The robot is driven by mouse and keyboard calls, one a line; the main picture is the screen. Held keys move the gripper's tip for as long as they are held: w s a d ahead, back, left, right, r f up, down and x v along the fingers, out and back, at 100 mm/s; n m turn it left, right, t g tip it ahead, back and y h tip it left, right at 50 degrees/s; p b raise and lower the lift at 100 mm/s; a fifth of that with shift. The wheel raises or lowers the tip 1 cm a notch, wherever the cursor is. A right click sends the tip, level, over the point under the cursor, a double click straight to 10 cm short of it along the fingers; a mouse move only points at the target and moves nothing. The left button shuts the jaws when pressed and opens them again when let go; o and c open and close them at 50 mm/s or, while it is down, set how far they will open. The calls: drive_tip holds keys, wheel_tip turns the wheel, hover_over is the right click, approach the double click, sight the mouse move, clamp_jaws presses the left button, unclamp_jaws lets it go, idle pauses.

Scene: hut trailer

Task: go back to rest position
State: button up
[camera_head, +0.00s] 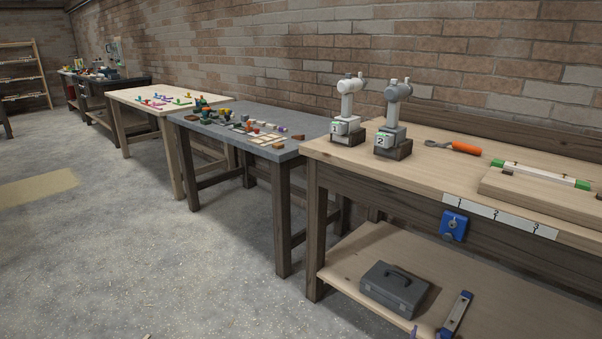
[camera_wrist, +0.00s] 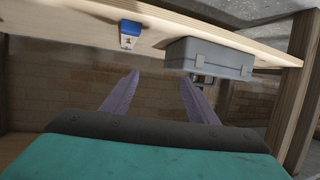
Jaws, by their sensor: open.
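My gripper (camera_wrist: 159,77) shows in the wrist view as two purple fingers spread apart, with nothing between them. A small purple tip at the bottom edge of the head view may be part of it; the rest of the arm is out of that view. The wrist view looks turned upside down. Beyond the fingers are a grey toolbox (camera_wrist: 208,58) and a blue-and-white item (camera_wrist: 129,33) at the lower shelf. The fingers appear apart from both, though the distance is hard to tell.
In the head view, the toolbox (camera_head: 394,289) and a blue-edged item (camera_head: 455,315) lie on the shelf under the near workbench (camera_head: 430,165). Two numbered stands, an orange-handled tool (camera_head: 466,147) and a board are on its top. Open concrete floor (camera_head: 150,270) lies to the left.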

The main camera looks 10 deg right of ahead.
drive_tip(key=w+a+r+n+y+p, duration=0.1)
drive_tip(key=w+a+n+y+p, duration=0.15)
drive_tip(key=a, duration=0.55)
drive_tip(key=w+a+r+n+y+p, duration=0.15)
drive_tip(key=a+p, duration=0.25)
drive_tip(key=a, duration=0.4)
drive_tip(key=s+a+f+n+g+y+p, duration=0.1)
drive_tip(key=s+a+g+y+p, duration=0.15)
drive_tip(key=a, duration=0.65)
drive_tip(key=s+a+n+g+y+p, duration=0.1)
drive_tip(key=s+a+y+p, duration=0.2)
drive_tip(key=a, duration=0.5)
drive_tip(key=s+a+f+n+g+p, duration=0.1)
drive_tip(key=s+a+g+p, duration=0.2)
drive_tip(key=s, duration=0.4)
drive_tip(key=s+a+n+g+p, duration=0.1)
drive_tip(key=s+a+g+p, duration=0.15)
drive_tip(key=s+a, duration=0.3)
drive_tip(key=s+r+g, duration=0.3)
drive_tip(key=s+g, duration=0.4)
drive_tip(key=s, duration=0.9)
drive_tip(key=shift+s+d, duration=0.3)
drive_tip(key=shift+s, duration=0.1)
